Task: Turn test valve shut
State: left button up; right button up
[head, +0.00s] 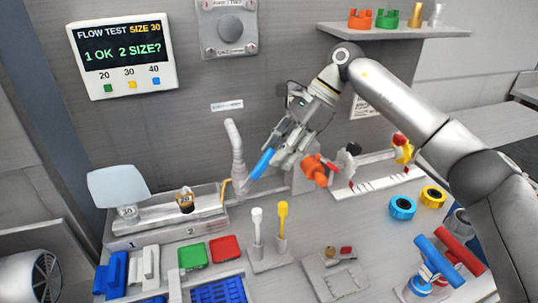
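The test valve appears to be the fitting at the base of an upright grey pipe (237,150), with a blue lever (262,163) slanting up and to the right from it. My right gripper (277,150) reaches down from the upper right, with its fingertips at the upper end of the blue lever. The fingers overlap the lever's end, and I cannot tell whether they are closed on it or just beside it. My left gripper is out of view.
An orange fitting (315,170) stands close to the right of my gripper. A display (123,55) reads "1 OK 2 SIZE?". A white-topped and a yellow-topped upright piece (282,220) stand in front. Blue and yellow rings (402,207) lie right.

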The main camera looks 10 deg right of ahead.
jog(key=d, duration=0.3)
jog(key=w+d, duration=0.1)
jog(key=d, duration=0.5)
jog(key=shift+w+d, duration=0.35)
jog(key=shift+w, duration=0.05)
